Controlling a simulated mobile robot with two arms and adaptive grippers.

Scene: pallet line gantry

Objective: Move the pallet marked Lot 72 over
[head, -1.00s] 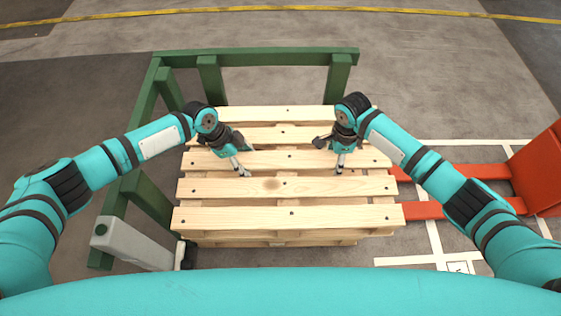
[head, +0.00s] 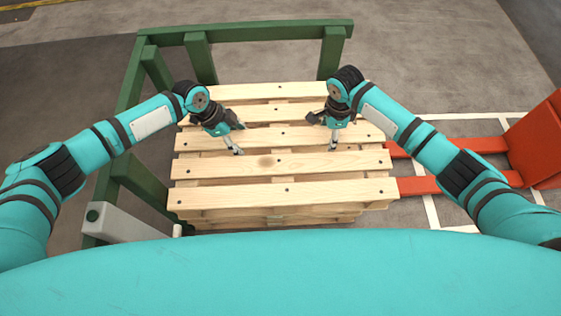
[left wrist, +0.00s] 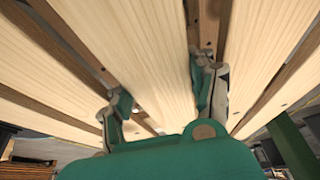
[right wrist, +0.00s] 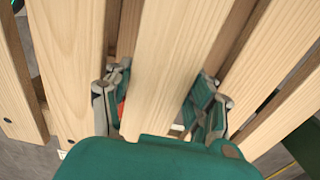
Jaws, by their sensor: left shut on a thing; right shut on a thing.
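A pale wooden pallet (head: 290,190) lies at the top of a stack in the middle of the head view. No Lot 72 marking is readable on it. My left gripper (head: 238,138) and right gripper (head: 323,132) are shut on the same middle slat (head: 280,138), left and right of its centre. In the left wrist view the fingers straddle the slat (left wrist: 150,60), one on each side. The right wrist view shows the same hold on the slat (right wrist: 165,70). The fingertips are partly hidden in the gaps.
More pallet wood (head: 280,218) shows under the top pallet. A green frame (head: 240,32) borders the back and left. A grey post (head: 130,222) stands at front left. Red forks (head: 425,185) reach the stack's right side from a red body (head: 540,140). White lines mark the floor.

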